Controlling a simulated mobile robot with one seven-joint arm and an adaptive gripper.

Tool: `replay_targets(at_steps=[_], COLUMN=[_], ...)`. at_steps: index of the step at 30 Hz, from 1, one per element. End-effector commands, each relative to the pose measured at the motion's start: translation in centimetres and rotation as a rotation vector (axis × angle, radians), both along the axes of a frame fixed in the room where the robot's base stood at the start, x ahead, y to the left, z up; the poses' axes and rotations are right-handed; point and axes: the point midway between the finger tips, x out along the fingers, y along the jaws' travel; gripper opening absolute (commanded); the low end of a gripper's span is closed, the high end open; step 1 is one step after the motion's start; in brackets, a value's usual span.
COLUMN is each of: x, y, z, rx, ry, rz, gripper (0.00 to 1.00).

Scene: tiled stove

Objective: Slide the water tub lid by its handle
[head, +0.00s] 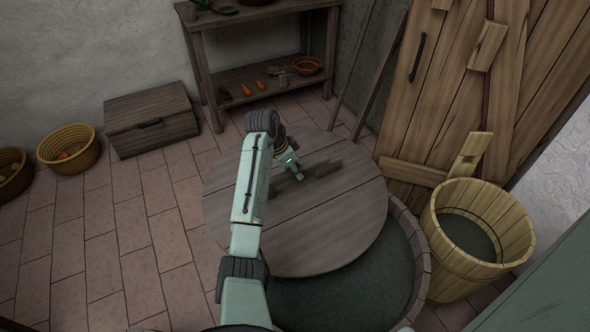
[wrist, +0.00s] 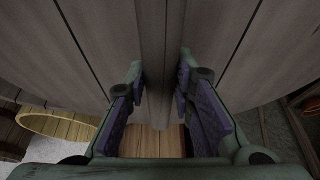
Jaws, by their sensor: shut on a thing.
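The water tub lid (head: 330,225) is a round disc of grey-brown planks. It lies partly across the round water tub (head: 419,262) and reaches past its left side. The tub's dark water shows at the front and right. The lid's handle (head: 322,168) is a wooden bar across its planks. My gripper (head: 297,172) is at the handle, near the middle of the lid. In the wrist view the handle (wrist: 152,50) runs between the purple finger pads, and my gripper (wrist: 155,95) is shut on it. The arm hides part of the lid's left side.
A wooden bucket (head: 448,268) with water stands right of the tub, near a plank door (head: 420,100). A chest (head: 150,122), a basket (head: 68,160) and a shelf (head: 262,88) stand at the back and left. The tiled floor at left is clear.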

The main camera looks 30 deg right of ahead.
Motion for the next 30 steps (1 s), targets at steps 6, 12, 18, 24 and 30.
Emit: replay_targets(at_steps=[6,12,18,24,30], x=[-0.9,-2.0,-3.1,-4.1,-5.1], y=[0.1,0.1,0.1,0.1,0.1], z=[0.1,0.0,0.0,0.0,0.0], rx=[0.002,0.001,0.002,0.002,0.001], ry=[0.004,0.007,0.007,0.008,0.009], rz=[-0.003,-0.005,-0.006,-0.007,-0.007], gripper=[0.00,0.00,0.00,0.00,0.00])
